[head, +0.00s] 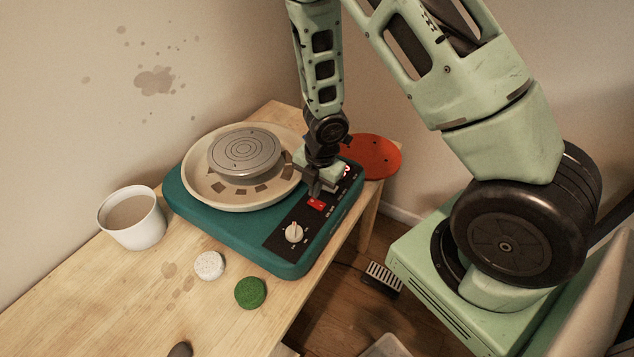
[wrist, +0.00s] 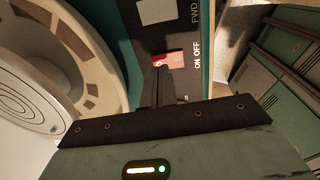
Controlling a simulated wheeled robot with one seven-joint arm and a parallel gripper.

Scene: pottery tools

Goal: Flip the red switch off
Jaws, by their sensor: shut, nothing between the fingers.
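The red switch (head: 316,204) sits on the black control panel of the teal pottery wheel (head: 184,205). In the wrist view the red switch (wrist: 168,59) lies beside the printed words ON and OFF; its near part is hidden by my fingers. My gripper (head: 314,192) is shut and empty, pointing down at the panel right behind the switch. In the wrist view my gripper's fingertips (wrist: 164,71) overlap the switch's edge. I cannot tell whether they touch it, or which way the switch is tipped.
A white knob (head: 294,233) is on the panel near the switch. The grey wheel head (head: 244,150) stands in a beige pan (head: 215,199). A red disc (head: 376,156) lies behind the wheel.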

